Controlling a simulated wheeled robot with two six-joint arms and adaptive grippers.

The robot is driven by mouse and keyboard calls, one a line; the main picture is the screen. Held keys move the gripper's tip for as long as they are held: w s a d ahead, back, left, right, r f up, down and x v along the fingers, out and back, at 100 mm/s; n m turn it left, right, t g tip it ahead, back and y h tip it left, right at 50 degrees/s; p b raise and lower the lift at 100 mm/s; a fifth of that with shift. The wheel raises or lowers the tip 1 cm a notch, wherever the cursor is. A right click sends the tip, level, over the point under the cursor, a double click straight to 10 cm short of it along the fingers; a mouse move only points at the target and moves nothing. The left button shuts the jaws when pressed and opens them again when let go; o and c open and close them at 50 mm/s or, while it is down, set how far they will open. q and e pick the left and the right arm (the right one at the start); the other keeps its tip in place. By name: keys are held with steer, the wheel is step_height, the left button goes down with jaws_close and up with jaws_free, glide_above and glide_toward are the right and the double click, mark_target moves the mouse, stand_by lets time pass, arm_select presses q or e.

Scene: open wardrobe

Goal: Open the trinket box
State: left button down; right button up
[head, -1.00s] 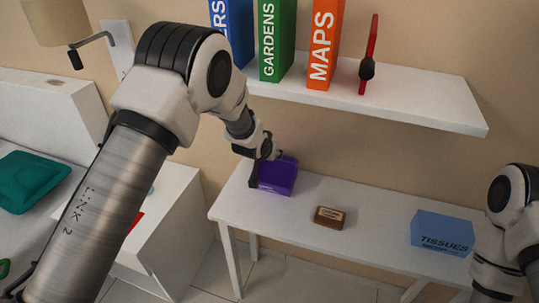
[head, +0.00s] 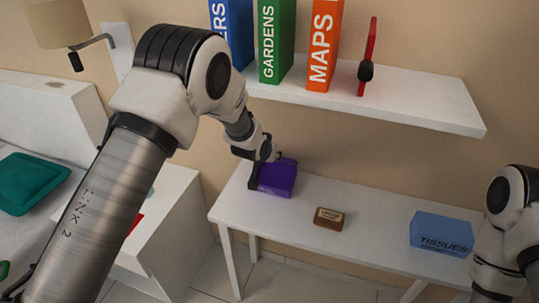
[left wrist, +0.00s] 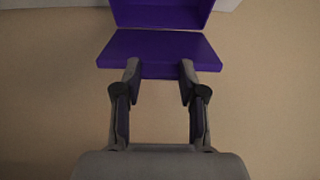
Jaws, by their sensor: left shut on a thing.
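The purple trinket box (head: 277,182) sits at the left end of the white table in the head view. My left gripper (head: 265,158) is at its upper left, and the arm partly hides the box. In the left wrist view a purple panel, seemingly the lid (left wrist: 160,46), meets another purple part of the box (left wrist: 160,14) at an angle. The fingers of my left gripper (left wrist: 160,68) reach the panel's near edge, set apart and closed on it. The exact contact is hard to see. My right arm shows at the right edge, with its gripper out of frame.
On the table (head: 385,222) are a small brown box (head: 328,217) and a blue tissue box (head: 441,233). A white shelf (head: 420,110) with upright books and a red object (head: 368,60) hangs above. A white cabinet and bed stand at left.

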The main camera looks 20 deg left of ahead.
arm_select(q)
steer(key=c, duration=0.6)
jaws_free()
steer(key=shift+c, duration=0.2)
steer(key=shift+r, duration=0.1)
steer(key=v, duration=1.2)
